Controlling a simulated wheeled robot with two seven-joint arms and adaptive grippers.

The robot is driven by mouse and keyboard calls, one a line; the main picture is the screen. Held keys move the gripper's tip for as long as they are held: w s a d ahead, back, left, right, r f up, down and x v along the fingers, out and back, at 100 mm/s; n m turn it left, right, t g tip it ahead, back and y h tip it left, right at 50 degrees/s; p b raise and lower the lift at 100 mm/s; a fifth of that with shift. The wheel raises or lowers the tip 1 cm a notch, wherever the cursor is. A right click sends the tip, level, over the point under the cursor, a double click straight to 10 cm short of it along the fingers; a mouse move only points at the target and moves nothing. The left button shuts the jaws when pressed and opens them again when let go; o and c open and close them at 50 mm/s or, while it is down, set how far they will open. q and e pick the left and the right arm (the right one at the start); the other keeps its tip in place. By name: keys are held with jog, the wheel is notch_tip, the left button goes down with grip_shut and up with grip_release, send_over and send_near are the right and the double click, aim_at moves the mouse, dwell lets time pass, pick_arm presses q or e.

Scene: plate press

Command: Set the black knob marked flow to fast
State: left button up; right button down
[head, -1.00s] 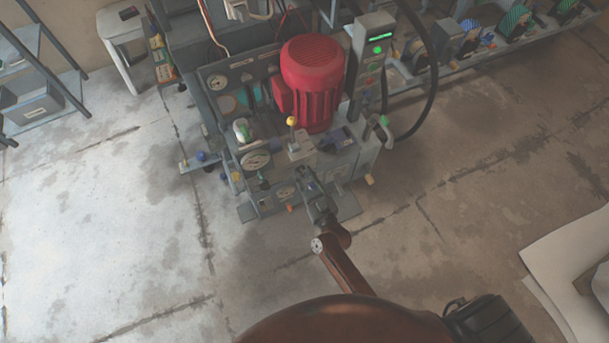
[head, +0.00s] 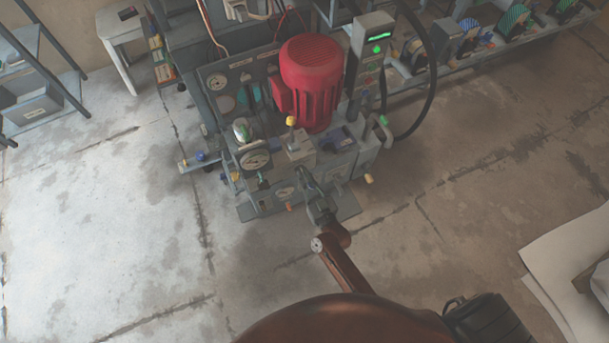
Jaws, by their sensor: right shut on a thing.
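The grey press power unit (head: 345,165) stands on the floor in the middle of the head view, with a red motor (head: 311,75) on top. My right gripper (head: 306,176) is at the unit's front face, right of the lower small gauge (head: 285,192). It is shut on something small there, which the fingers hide. The black flow knob cannot be made out apart from the dark fingers, and its marking is too small to read. My left gripper is not in view.
A yellow-topped lever (head: 291,122) stands up above my right gripper. A blue-handled pipe (head: 200,157) juts out left, and a green-tipped handle (head: 384,123) stands at right. The floor in front is clear.

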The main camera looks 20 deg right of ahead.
jog(key=shift+d+m+p, duration=0.1)
jog(key=shift+m+p, duration=0.3)
jog(key=shift+m, duration=0.4)
jog(key=m, duration=0.3)
jog(key=shift+d+f+p, duration=0.1)
jog(key=shift+d+p, duration=0.15)
jog(key=shift+p, duration=0.15)
jog(key=shift+d+f+m, duration=0.1)
jog(key=shift+m, duration=0.8)
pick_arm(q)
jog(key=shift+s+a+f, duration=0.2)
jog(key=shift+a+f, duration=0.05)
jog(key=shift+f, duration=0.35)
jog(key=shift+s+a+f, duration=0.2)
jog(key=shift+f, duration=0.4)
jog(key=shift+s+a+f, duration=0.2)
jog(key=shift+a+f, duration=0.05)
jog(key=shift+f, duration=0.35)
pick_arm(e)
jog(key=shift+d+f+m, duration=0.1)
jog(key=shift+f+m, duration=0.05)
jog(key=shift+m, duration=0.95)
jog(key=c, duration=2)
grip_release()
jog(key=shift+s, duration=0.1)
jog(key=s, duration=1.2)
jog(key=shift+d, duration=0.25)
